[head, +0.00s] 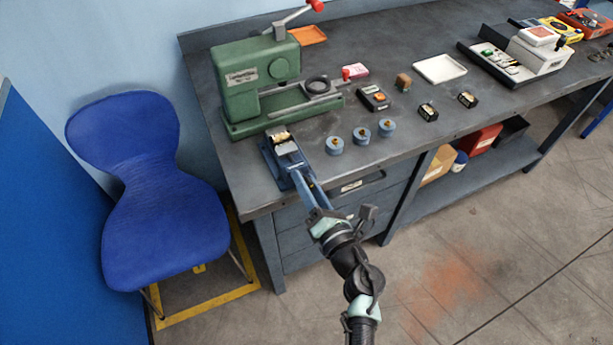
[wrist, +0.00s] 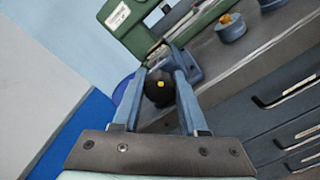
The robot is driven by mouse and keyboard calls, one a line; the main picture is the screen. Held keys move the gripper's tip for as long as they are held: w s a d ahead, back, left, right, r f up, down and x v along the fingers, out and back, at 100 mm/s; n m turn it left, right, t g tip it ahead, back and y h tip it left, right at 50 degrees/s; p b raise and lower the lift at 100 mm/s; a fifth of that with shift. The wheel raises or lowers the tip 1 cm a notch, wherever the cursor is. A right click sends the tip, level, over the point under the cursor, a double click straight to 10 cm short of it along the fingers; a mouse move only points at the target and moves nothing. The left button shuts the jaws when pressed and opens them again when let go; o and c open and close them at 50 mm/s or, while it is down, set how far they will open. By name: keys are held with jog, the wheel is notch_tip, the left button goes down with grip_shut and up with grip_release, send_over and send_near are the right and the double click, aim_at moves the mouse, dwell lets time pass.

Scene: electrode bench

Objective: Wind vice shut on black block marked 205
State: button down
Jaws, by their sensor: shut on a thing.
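A small blue vice (head: 274,163) sits at the bench's front left corner; its blue body (wrist: 190,62) also shows in the wrist view. A small piece with a pale brassy top (head: 281,137) is between its jaws; I cannot read a number on it. My gripper (head: 298,178) reaches the vice's front end from the floor side. In the wrist view, my gripper (wrist: 160,82) has its two blue fingers shut on a round black knob (wrist: 158,92) with a yellow dot. Two black blocks (head: 428,111) (head: 467,99) stand farther right on the bench, their markings too small to read.
A green press (head: 258,75) stands right behind the vice. Several blue-grey round pieces (head: 361,136) are just right of it. A black device (head: 374,98), a white tray (head: 440,68) and a white machine (head: 538,50) lie farther right. A blue chair (head: 150,190) stands left of the bench.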

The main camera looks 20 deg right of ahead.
jog(key=m+p, duration=0.2)
jog(key=m, duration=0.3)
jog(key=shift+m+p, duration=0.3)
jog(key=shift+m, duration=0.1)
jog(key=m+p, duration=0.2)
jog(key=m, duration=0.2)
jog(key=shift+f+m, duration=0.15)
jog(key=shift+m, duration=0.25)
jog(key=shift+c, duration=2.4)
grip_release()
jog(key=s, duration=1.3)
jog(key=shift+d, duration=0.3)
